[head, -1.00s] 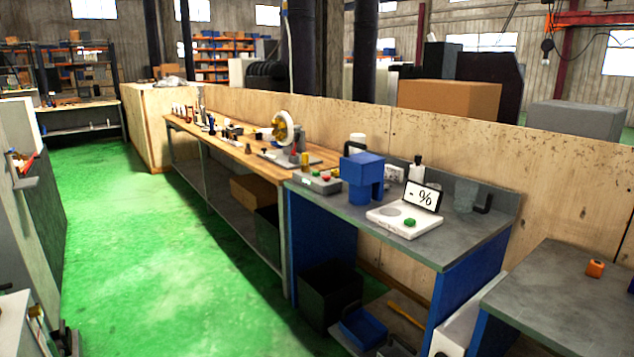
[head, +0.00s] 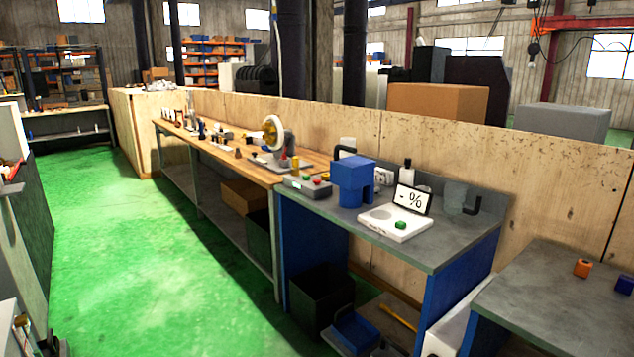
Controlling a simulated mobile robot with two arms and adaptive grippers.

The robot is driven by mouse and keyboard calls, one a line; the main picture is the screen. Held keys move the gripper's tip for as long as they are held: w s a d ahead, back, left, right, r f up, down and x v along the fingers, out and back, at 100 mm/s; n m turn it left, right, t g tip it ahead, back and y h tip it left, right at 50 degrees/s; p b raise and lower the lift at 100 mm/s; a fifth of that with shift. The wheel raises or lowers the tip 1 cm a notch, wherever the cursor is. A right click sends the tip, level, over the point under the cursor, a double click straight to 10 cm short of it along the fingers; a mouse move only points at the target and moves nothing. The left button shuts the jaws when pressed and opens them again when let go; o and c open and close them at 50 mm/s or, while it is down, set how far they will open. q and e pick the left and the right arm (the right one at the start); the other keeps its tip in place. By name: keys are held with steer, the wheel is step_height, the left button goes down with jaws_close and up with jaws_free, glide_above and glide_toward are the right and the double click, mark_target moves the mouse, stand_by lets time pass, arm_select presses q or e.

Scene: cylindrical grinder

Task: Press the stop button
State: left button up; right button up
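A small grey control box (head: 304,187) sits at the left end of the grey-topped bench, close to its front edge. A red button (head: 317,181) and a green button (head: 306,177) show on its top. Any labels are too small to read, so I cannot tell from markings which is the stop button. Neither of my grippers is in view.
A blue device (head: 352,182) stands just right of the box, and a white instrument with a "%" display (head: 396,224) is further right. A wooden workbench (head: 228,150) adjoins on the left. The green floor (head: 150,260) before the benches is clear.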

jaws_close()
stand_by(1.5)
